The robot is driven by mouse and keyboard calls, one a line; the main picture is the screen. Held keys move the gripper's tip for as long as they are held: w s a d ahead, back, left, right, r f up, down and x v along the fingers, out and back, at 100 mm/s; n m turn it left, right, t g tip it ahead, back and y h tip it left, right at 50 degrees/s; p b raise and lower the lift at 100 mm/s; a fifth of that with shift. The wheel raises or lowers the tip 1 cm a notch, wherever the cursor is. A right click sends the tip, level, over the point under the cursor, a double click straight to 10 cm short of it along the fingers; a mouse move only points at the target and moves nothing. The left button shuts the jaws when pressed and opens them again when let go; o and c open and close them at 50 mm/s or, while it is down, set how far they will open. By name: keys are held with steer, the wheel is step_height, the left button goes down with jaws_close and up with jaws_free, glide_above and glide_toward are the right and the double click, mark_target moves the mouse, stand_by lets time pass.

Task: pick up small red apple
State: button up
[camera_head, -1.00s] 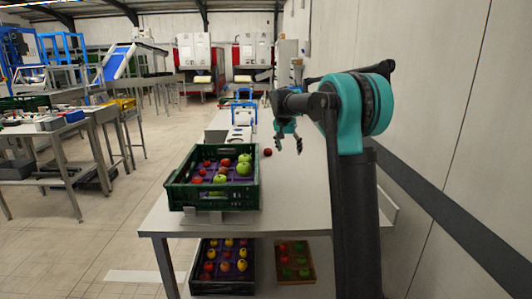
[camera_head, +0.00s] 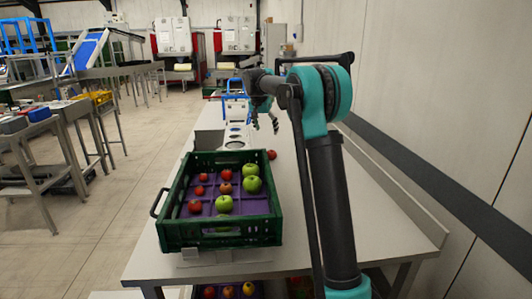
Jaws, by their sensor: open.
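A small red apple (camera_head: 271,155) lies alone on the white table (camera_head: 330,220), just beyond the far right corner of the green crate. More small red apples, such as one at the crate's left (camera_head: 200,190), lie on a purple liner inside the green crate (camera_head: 222,233), with several green apples (camera_head: 251,184). My gripper (camera_head: 265,126) is open and empty. It hangs above the table with its fingers pointing down, and in the picture it shows above the lone red apple, apart from it.
A grey-white machine with round openings (camera_head: 236,139) stands on the table behind the crate. The wall (camera_head: 430,80) runs along the right. Side tables (camera_head: 40,130) stand at left across open floor. More crated fruit (camera_head: 228,291) shows below the table.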

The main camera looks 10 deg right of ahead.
mark_target(271, 152)
steer(key=x, duration=1.2)
steer(key=shift+w+f, duration=0.15)
steer(key=shift+w, duration=0.05)
steer(key=x, duration=0.5)
steer(key=shift+w+a, duration=0.1)
steer(key=shift+c, duration=0.2)
steer(key=c, duration=1.2)
